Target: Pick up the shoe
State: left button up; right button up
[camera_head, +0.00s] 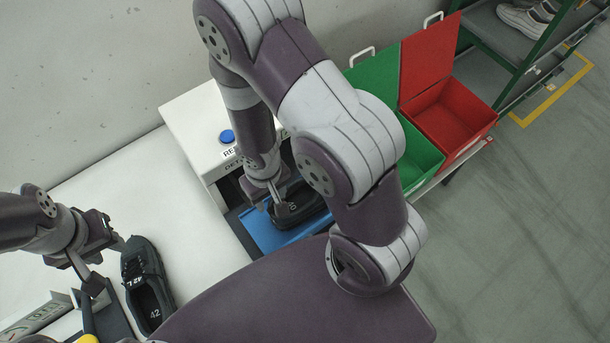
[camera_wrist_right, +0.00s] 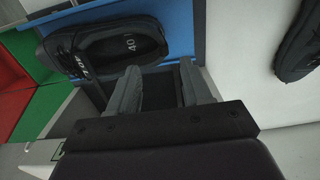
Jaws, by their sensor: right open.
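A black shoe (camera_head: 290,212) marked 40 lies on a blue surface (camera_head: 262,232) in the head view, partly hidden by my right arm. In the right wrist view the same shoe (camera_wrist_right: 130,48) lies just beyond the fingertips. My right gripper (camera_head: 262,194) is at the shoe's left end; in the wrist view its fingers (camera_wrist_right: 160,82) are apart with nothing between them. A second black shoe (camera_head: 146,285) marked 42 lies on the white table at left. It also seems to show at the wrist view's right edge (camera_wrist_right: 297,45). My left gripper (camera_head: 108,264) is open beside it.
A white box (camera_head: 190,110) with a blue button (camera_head: 227,136) stands behind the blue surface. A green bin (camera_head: 418,155) and a red bin (camera_head: 455,115) stand to the right. A green-framed rack (camera_head: 525,45) holds light shoes at the top right. The floor at right is clear.

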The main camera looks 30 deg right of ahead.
aim_at(272, 214)
jog(key=f, duration=0.1)
jog(key=s+f+b, duration=0.1)
jog(key=f+b, duration=0.1)
jog(key=f, duration=0.1)
jog(key=shift+s+f, duration=0.1)
jog(key=shift+s, duration=0.3)
jog(key=shift+w+a+f, duration=0.1)
jog(key=shift+a+f, duration=0.05)
jog(key=shift+f, duration=0.2)
jog(key=f, duration=0.1)
jog(key=w+f+b, duration=0.1)
jog(key=f, duration=0.1)
jog(key=w+f+b, duration=0.1)
jog(key=shift+f, duration=0.35)
jog(key=shift+s+f, duration=0.15)
jog(key=shift+f, duration=0.1)
jog(key=shift+s+r, duration=0.15)
jog(key=shift+s, duration=0.1)
jog(key=shift+w, duration=0.2)
grip_shut()
pick_arm(q)
notch_tip(272, 214, down, 6)
jog(key=shift+s+a, duration=0.15)
jog(key=shift+s, duration=0.25)
pick_arm(e)
jog(key=shift+s, duration=0.1)
